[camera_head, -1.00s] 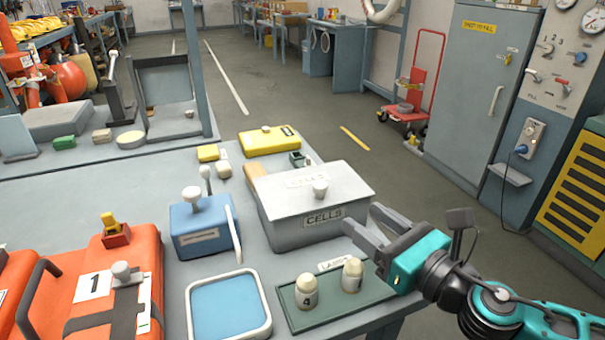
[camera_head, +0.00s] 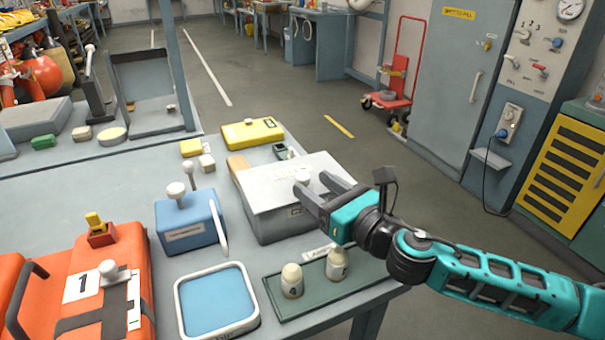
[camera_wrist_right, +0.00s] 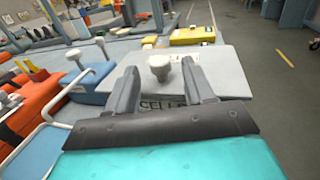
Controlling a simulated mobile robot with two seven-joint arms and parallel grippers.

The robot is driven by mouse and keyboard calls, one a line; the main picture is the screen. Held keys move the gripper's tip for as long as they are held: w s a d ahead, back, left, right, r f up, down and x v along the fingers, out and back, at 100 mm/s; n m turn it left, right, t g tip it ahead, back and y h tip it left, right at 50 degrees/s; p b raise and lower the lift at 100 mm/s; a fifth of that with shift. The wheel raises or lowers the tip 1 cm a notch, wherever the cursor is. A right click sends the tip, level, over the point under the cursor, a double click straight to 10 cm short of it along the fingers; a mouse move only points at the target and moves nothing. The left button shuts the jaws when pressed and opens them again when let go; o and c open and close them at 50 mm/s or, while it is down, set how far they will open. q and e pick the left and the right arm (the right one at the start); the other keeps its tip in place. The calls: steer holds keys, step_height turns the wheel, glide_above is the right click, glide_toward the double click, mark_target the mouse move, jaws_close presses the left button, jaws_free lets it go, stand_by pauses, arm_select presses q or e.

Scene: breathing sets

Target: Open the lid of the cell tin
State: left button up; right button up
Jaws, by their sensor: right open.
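The cell tin (camera_head: 276,223) is a grey box on the bench with its flat lid (camera_head: 262,188) shut on it. The fingers partly hide the tin's label. My left gripper is not in view.
A blue box with a white knob (camera_head: 187,222) stands left of the tin. In front are a blue-lined tray (camera_head: 254,318) and a green tray (camera_head: 318,301) with two numbered pale bottles. A yellow case (camera_head: 252,133) lies behind the tin. Orange cases (camera_head: 130,250) lie at the left.

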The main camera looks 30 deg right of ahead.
mark_target(307, 181)
steer(key=shift+x, duration=2.25)
steer(key=shift+c, duration=0.4)
jaws_close()
